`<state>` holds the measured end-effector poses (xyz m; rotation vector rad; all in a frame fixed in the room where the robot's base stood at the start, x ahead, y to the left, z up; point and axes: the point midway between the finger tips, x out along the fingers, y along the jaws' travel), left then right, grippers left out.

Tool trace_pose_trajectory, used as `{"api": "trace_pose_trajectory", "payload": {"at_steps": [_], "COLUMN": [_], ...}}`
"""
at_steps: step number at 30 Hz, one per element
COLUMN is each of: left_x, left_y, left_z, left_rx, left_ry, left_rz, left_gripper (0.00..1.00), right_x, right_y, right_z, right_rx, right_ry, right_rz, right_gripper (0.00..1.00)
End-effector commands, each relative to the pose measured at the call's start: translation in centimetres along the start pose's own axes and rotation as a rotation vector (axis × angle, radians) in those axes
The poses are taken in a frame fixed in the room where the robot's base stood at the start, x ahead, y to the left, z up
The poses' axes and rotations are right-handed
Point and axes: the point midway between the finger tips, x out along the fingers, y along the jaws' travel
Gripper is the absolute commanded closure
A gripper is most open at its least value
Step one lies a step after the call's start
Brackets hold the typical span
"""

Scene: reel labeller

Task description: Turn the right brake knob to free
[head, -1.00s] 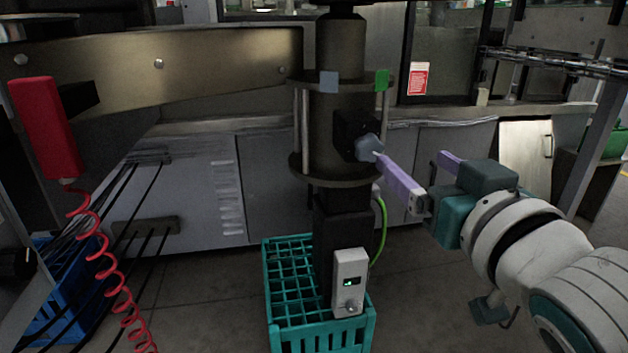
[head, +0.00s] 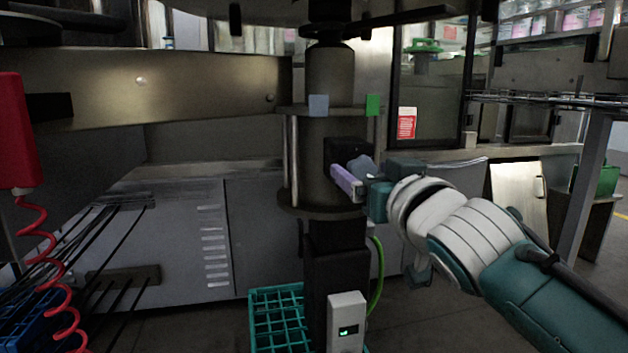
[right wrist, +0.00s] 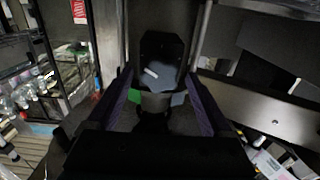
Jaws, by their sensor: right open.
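The brake knob (head: 362,165) is blue-grey, on a dark block on the side of the upright cylinder. In the right wrist view the knob (right wrist: 164,74) shows a white pointer line slanting to the picture's upper left. A blue-grey tag (head: 318,105) and a green tag (head: 373,104) sit on the flange above it. My right gripper (head: 350,178) is open at the knob. Its purple fingers stand either side of the knob in the right wrist view; I cannot tell whether they touch it. The far finger is mostly hidden in the head view. My left gripper is out of view.
A grey box with a green display (head: 346,322) and a teal crate (head: 277,312) are below the cylinder. A green cable (head: 377,275) hangs beside it. A red handset (head: 16,135) with a coiled cord hangs at the left. Flanges (head: 330,108) bound the knob above and below.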

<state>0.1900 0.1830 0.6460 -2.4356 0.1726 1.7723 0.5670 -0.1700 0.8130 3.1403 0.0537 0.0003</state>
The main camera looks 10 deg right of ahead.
Motion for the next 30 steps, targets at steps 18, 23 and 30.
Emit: {"api": "trace_pose_trajectory", "payload": {"at_steps": [18,23,30], "left_x": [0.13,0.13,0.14], "left_y": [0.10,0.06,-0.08], "left_z": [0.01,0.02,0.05], "left_rx": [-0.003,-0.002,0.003], "left_ry": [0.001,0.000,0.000], "left_rz": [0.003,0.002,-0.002], "left_gripper": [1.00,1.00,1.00], "right_x": [0.33,0.32,0.32], "right_y": [-0.01,-0.02,-0.03], "right_z": [-0.04,-0.03,-0.03], "right_rx": [0.001,0.001,0.001], "right_ry": [0.000,0.000,0.000], "right_rz": [0.000,0.000,-0.001], "right_gripper": [0.47,0.65,0.92]}}
